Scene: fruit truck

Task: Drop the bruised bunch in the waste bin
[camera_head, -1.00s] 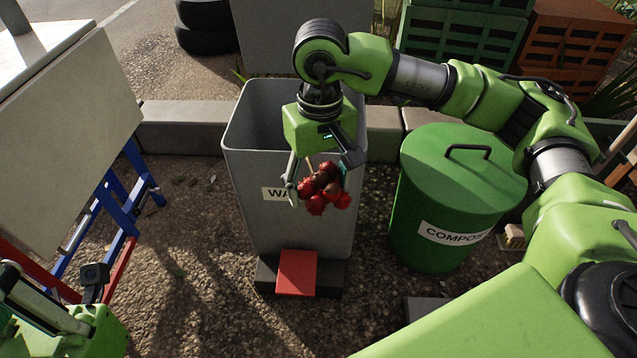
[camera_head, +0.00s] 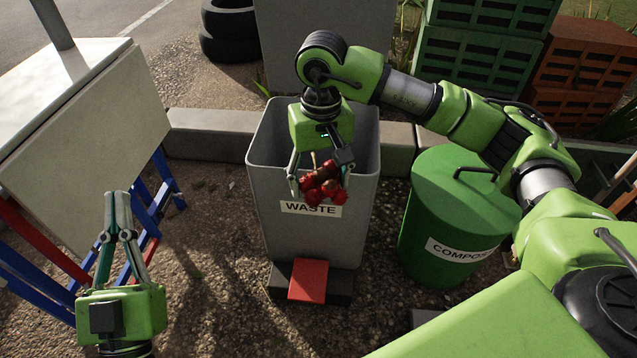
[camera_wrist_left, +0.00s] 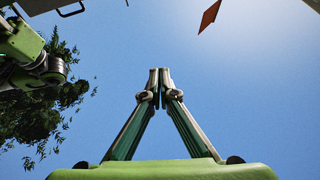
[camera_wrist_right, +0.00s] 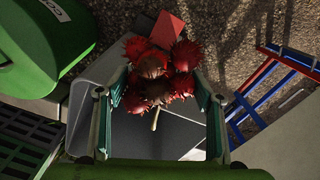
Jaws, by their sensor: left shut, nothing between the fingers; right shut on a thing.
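The bunch (camera_head: 322,186) is a cluster of several dark red, spiky fruits on a pale stem, with brownish patches. My right gripper (camera_head: 320,178) is shut on it, and it hangs in front of the label side of the waste bin. The right wrist view shows the bunch (camera_wrist_right: 158,75) between the fingers, with the stem toward the palm. The waste bin (camera_head: 262,185) is grey, open-topped and labelled WASTE, with a red pedal (camera_head: 308,281) at its foot. My left gripper (camera_head: 117,200) is shut and empty, pointing up at the left; its closed fingertips show in the left wrist view (camera_wrist_left: 159,78).
A green lidded compost bin (camera_head: 455,205) stands right of the waste bin. A pale table-like panel (camera_head: 95,150) on blue and red legs is at the left. A low kerb (camera_head: 212,130), tyres (camera_head: 228,30) and stacked crates (camera_head: 480,55) lie behind.

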